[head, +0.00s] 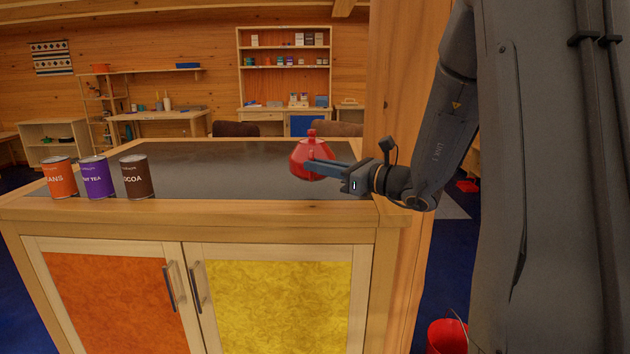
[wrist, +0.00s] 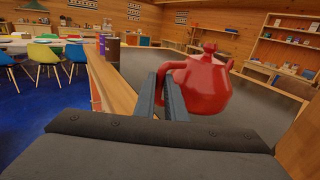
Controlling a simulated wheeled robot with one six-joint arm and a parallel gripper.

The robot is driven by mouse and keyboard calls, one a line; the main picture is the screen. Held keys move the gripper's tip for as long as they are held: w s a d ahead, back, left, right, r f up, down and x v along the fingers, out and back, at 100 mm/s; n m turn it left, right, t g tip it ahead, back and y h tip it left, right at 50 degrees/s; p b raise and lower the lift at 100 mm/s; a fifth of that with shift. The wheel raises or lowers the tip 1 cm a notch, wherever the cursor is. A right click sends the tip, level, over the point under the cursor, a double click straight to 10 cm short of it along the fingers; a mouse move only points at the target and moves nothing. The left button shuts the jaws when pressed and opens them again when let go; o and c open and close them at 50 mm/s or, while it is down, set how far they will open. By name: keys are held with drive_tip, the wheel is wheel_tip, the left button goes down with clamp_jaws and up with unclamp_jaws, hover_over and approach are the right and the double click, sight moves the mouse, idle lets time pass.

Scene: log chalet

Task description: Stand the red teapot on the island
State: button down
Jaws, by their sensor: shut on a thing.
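The red teapot (head: 311,157) is upright at the right end of the island (head: 235,165), over its dark top. My gripper (head: 322,167) reaches in from the right and is shut on the teapot. In the wrist view the teapot (wrist: 208,82) is just beyond and right of the fingers (wrist: 165,92), with its handle side between them. I cannot tell whether the teapot's base touches the top or hangs slightly above it.
An orange can (head: 60,178), a purple can (head: 95,177) and a brown can (head: 136,176) stand at the island's left front. The dark top between cans and teapot is clear. A wooden post (head: 405,90) rises close behind my arm. Chair backs (head: 235,129) show beyond the island.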

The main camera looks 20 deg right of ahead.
sight(312, 181)
drive_tip(key=shift+a+f+p, duration=0.1)
drive_tip(key=shift+f+p, duration=0.3)
drive_tip(key=shift+f, duration=1.7)
drive_tip(key=c, duration=1.8)
unclamp_jaws()
drive_tip(key=shift+f, duration=0.15)
